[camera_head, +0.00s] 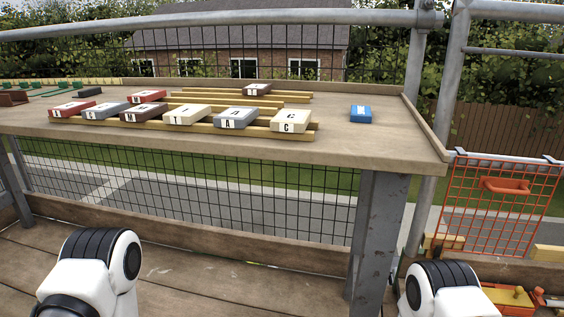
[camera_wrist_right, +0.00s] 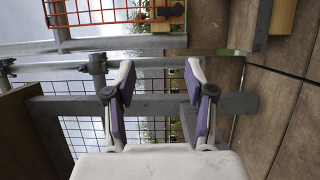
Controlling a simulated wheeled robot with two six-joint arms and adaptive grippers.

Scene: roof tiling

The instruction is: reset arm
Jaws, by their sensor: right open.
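My right gripper (camera_wrist_right: 160,100) shows in the right wrist view with its two fingers spread apart and nothing between them. Behind it are scaffold tubes, a grey post and wire mesh, apart from the fingers. In the head view only white links of my two arms show at the bottom left and bottom right, below the bench. Neither gripper is in the head view. Lettered tiles, such as a cream tile (camera_head: 292,119) and a red tile (camera_head: 73,109), lie on wooden battens (camera_head: 215,128) on the bench (camera_head: 335,143).
A blue box (camera_head: 361,114) stands at the bench's right end. A grey post (camera_head: 377,240) supports the bench near the right arm. An orange mesh gate (camera_head: 500,205) stands at the right, with yellow and orange tools (camera_head: 508,297) below it. The deck between my arms is clear.

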